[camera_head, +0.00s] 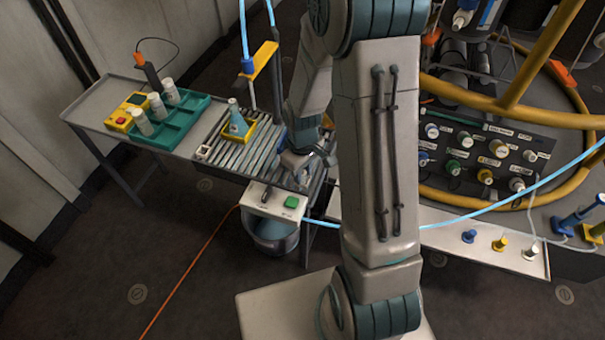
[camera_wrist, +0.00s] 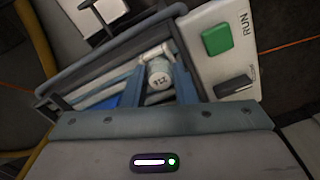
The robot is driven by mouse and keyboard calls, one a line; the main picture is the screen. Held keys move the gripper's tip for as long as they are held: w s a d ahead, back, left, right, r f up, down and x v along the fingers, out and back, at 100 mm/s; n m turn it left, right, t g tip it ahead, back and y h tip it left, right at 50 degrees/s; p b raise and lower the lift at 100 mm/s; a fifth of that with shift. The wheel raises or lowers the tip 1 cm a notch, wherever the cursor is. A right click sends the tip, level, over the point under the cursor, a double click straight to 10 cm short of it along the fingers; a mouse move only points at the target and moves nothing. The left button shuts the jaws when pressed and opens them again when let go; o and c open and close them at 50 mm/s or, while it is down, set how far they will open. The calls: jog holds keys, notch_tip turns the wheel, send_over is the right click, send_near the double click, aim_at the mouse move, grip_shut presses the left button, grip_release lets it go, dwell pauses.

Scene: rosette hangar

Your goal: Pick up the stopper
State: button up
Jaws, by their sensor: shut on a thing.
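The stopper (camera_wrist: 159,76) looks like a small white round-ended piece with dark marks, in the middle of the wrist view. My gripper (camera_wrist: 160,86) has its blue fingers on either side of it and is shut on it. In the head view my gripper (camera_head: 305,162) is low over the near right end of the roller conveyor (camera_head: 222,140), partly hidden by my arm. The stopper cannot be made out clearly there. Whether it is clear of the surface below cannot be told.
A control box (camera_head: 275,201) with a green button is close beside my gripper. A blue flask (camera_head: 237,122) stands in a yellow holder on the conveyor. A green tray (camera_head: 178,125) with white bottles is at the left. A panel of labelled knobs (camera_head: 476,155) is at the right.

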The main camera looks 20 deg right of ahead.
jog(key=shift+r, duration=0.1)
jog(key=shift+r, duration=0.55)
notch_tip(320, 180, up, 3)
jog(key=shift+w+f+p, duration=0.1)
jog(key=shift+p, duration=0.35)
jog(key=s+a+r, duration=0.2)
jog(key=s+r, duration=0.4)
jog(key=s, duration=0.5)
jog(key=w+d+r+p, duration=0.1)
jog(key=w+r+p, duration=0.45)
jog(key=w, duration=0.45)
jog(key=w+d+f+p, duration=0.1)
jog(key=w, duration=0.5)
jog(key=w+d+f+p, duration=0.1)
jog(key=w+f, duration=0.1)
jog(key=w, duration=0.5)
jog(key=shift+w+d+f+p, duration=0.2)
jog(key=shift+w+d+p, duration=0.1)
jog(key=shift+p, duration=0.1)
jog(key=shift+f, duration=0.1)
jog(key=shift+f, duration=0.25)
